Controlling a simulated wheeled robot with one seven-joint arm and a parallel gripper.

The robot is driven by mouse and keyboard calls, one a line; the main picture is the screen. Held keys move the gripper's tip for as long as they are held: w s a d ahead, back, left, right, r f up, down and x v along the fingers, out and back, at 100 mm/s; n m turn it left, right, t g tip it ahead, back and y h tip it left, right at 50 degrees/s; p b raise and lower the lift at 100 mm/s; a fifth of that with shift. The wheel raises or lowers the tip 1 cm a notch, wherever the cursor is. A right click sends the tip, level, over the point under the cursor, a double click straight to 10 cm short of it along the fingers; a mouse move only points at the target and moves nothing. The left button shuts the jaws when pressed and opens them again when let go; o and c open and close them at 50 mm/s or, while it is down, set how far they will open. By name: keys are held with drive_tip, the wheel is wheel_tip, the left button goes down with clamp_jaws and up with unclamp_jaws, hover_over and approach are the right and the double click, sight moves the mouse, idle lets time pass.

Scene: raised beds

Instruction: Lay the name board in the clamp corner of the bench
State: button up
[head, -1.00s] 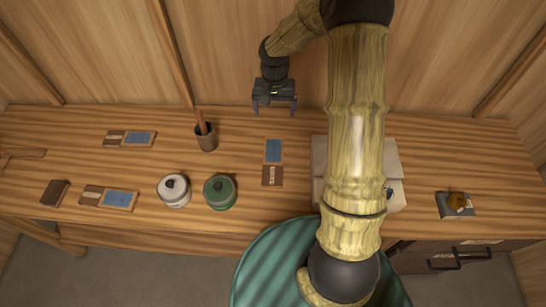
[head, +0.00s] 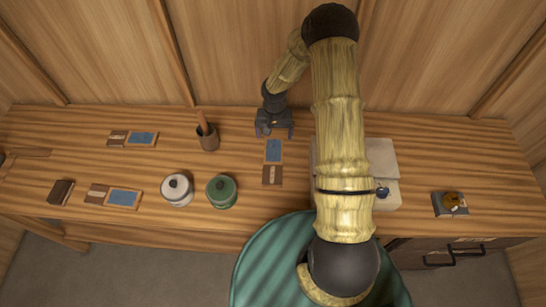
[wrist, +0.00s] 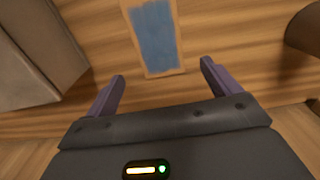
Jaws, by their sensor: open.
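Three flat wood-framed boards, each with a blue panel and a brown part, lie on the bench: one in the middle (head: 273,151), one at the back left (head: 141,138) and one at the front left (head: 122,197). I cannot tell which is the name board. My gripper (head: 273,132) is open and empty, just behind the far end of the middle board. In the wrist view, that board's blue panel (wrist: 155,35) shows ahead, between the lines of the two fingers. A thin wooden piece (head: 30,152) lies at the bench's left end; I cannot tell whether it is the clamp corner.
A pale grey box (head: 384,155) stands right of the middle board, partly hidden by my arm. A dark cup (head: 208,141) holds sticks. A white pot (head: 176,192) and a green pot (head: 221,192) stand front left. A brown block (head: 61,192) and a grey item (head: 447,205) sit farther out.

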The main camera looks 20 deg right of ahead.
sight(274, 145)
drive_tip(key=shift+f, duration=0.35)
drive_tip(key=shift+f, duration=0.15)
drive_tip(key=shift+s+a+f+p, duration=0.1)
drive_tip(key=shift+s+f+p, duration=0.05)
drive_tip(key=shift+f+p, duration=0.6)
wheel_tip(274, 145, down, 3)
drive_tip(key=shift+r+p, duration=0.15)
drive_tip(key=shift+p, duration=0.55)
drive_tip(key=shift+f, duration=0.35)
drive_tip(key=shift+f+b, duration=0.2)
drive_tip(key=shift+b, duration=0.15)
drive_tip(key=c, duration=1.2)
drive_tip(key=shift+c, duration=0.2)
